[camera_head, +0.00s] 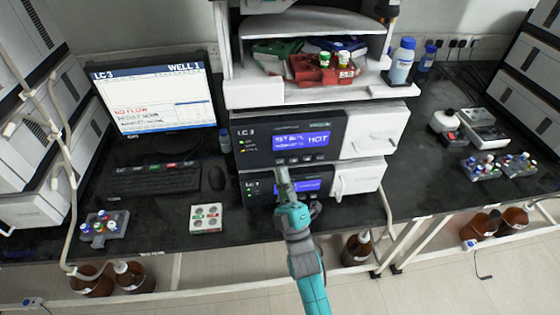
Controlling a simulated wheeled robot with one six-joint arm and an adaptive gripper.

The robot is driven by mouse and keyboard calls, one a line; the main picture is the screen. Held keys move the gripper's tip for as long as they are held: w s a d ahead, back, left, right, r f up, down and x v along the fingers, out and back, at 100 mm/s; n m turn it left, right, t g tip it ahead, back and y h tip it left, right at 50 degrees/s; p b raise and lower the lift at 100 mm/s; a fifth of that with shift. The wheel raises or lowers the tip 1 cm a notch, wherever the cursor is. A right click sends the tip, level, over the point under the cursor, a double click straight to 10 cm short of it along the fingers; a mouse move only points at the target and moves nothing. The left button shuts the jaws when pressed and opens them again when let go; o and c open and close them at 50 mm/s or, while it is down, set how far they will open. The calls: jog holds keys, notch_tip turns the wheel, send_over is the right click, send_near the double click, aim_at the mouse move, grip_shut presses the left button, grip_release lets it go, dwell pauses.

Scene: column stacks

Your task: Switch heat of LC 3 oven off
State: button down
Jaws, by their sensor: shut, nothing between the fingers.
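The LC 3 oven (360,133) is the upper of two stacked white units in the middle of the bench. My gripper (281,171) is shut and empty. It is in front of the stack, just below the oven's panel and beside the lower unit's display. It hides part of the lower unit's front. I cannot tell whether it touches anything.
The lower unit (355,180) has its own blue display. A small white box (205,219) lies on the bench. Vial racks (104,228) and bottles stand around.

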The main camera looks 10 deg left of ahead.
jog(key=shift+s, duration=0.1)
jog(key=shift+s+d, duration=0.25)
jog(key=shift+s, duration=0.5)
jog(key=shift+s+d, duration=0.2)
jog(key=shift+s, duration=0.6)
jog(key=shift+s+d, duration=0.25)
jog(key=shift+s, duration=0.5)
jog(key=s+d+f+m+g+h, duration=0.1)
jog(key=s+d+f+m+h, duration=0.3)
jog(key=s+d+f, duration=0.3)
jog(key=s+d+f+m+g+h, duration=0.25)
jog(key=s+d+f+m, duration=0.2)
jog(key=s+d, duration=0.4)
jog(key=s+d+m+g+h, duration=0.2)
jog(key=s+d+m+h, duration=0.1)
jog(key=s, duration=0.8)
jog(key=s+d+r+m+g+h, duration=0.1)
jog(key=s+d+m+g+h, duration=0.2)
jog(key=s+m, duration=0.3)
jog(key=shift+s+d, duration=0.8)
jog(key=shift+s, duration=1.85)
jog(key=shift+r+g, duration=0.1)
jog(key=shift+g, duration=0.15)
